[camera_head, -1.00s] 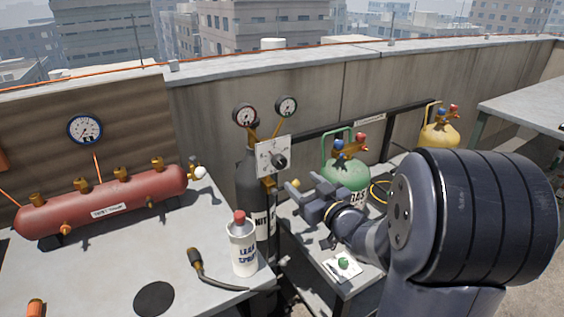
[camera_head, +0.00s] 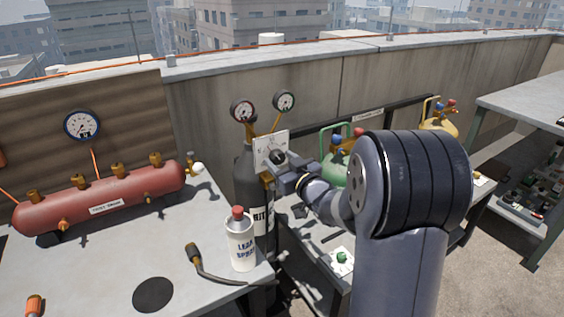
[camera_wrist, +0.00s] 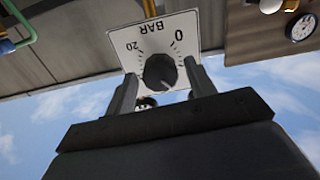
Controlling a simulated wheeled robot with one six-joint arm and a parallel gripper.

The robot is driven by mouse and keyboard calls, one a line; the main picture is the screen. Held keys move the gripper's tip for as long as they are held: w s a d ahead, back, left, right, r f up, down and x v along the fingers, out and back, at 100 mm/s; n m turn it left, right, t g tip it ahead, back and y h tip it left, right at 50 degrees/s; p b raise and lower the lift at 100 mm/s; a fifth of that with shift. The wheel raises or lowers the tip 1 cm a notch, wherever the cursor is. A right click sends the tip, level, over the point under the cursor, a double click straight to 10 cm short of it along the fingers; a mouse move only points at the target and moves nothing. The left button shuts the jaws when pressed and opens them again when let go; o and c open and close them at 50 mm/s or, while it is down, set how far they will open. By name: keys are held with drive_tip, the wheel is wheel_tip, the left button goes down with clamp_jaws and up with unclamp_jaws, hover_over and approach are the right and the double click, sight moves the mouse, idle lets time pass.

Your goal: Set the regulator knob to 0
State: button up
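The regulator panel (camera_head: 262,145) is a white plate on the dark nitrogen cylinder (camera_head: 245,180). In the wrist view the panel (camera_wrist: 150,35) appears upside down, with "BAR", a 20 at left and a 0 at right. The dark round regulator knob (camera_wrist: 160,70) is at its middle. A faint light mark shows on the knob's lower edge, but I cannot tell its exact setting. My gripper (camera_wrist: 161,72) is open, one finger on each side of the knob, with visible gaps. In the head view my gripper (camera_head: 284,175) is close in front of the panel and partly hides it.
Two gauges (camera_head: 285,102) stand above the panel. A leak spray can (camera_head: 241,242) and a torch-like tool (camera_head: 200,262) are on the left bench (camera_head: 90,270). A red tank (camera_head: 100,197) lies behind them. A green cylinder (camera_head: 328,170) is behind my arm.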

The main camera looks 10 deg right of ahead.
drive_tip(key=c, duration=0.8)
drive_tip(key=shift+c, duration=0.2)
drive_tip(key=shift+f+n+b, duration=0.15)
drive_tip(key=shift+n+b, duration=0.15)
drive_tip(key=shift+b, duration=0.2)
drive_tip(key=shift+f+n+b, duration=0.1)
drive_tip(key=shift+n+b, duration=0.9)
drive_tip(key=shift+b, duration=0.15)
drive_tip(key=n+b, duration=0.4)
drive_tip(key=n, duration=0.1)
drive_tip(key=shift+b, duration=0.35)
drive_tip(key=n+b, duration=0.4)
drive_tip(key=n, duration=0.2)
drive_tip(key=shift+d+n+b, duration=0.1)
drive_tip(key=shift+n+b, duration=0.2)
drive_tip(key=shift+n, duration=0.1)
drive_tip(key=n+b, duration=0.1)
drive_tip(key=n, duration=0.1)
drive_tip(key=n+b, duration=0.2)
drive_tip(key=n, duration=0.1)
drive_tip(key=shift+r+n, duration=0.2)
drive_tip(key=shift+n, duration=0.1)
